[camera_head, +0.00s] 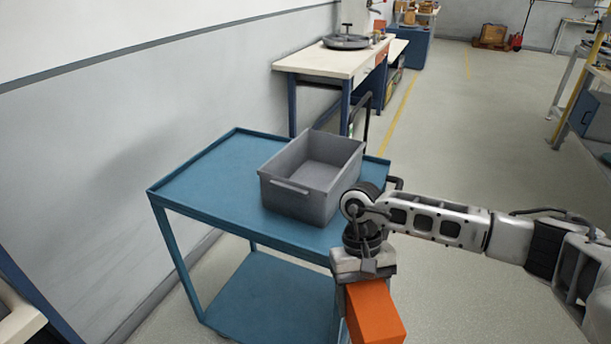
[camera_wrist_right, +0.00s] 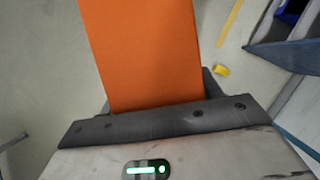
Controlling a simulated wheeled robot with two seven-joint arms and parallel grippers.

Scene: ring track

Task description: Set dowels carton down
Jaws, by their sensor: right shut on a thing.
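My right gripper (camera_head: 365,277) is shut on an orange carton (camera_head: 376,314), which hangs below it in front of the blue cart's near right edge. The lower end of the carton runs out of the head view. In the right wrist view the orange carton (camera_wrist_right: 143,50) fills the upper middle, between the dark fingers (camera_wrist_right: 160,120). Any label on it cannot be seen. My left gripper is not in view.
A blue cart (camera_head: 205,180) has a top tray and a lower shelf. An open, empty grey bin (camera_head: 312,175) stands on its top, with bare space to the left. A white-topped workbench (camera_head: 335,60) stands behind. Open floor lies to the right.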

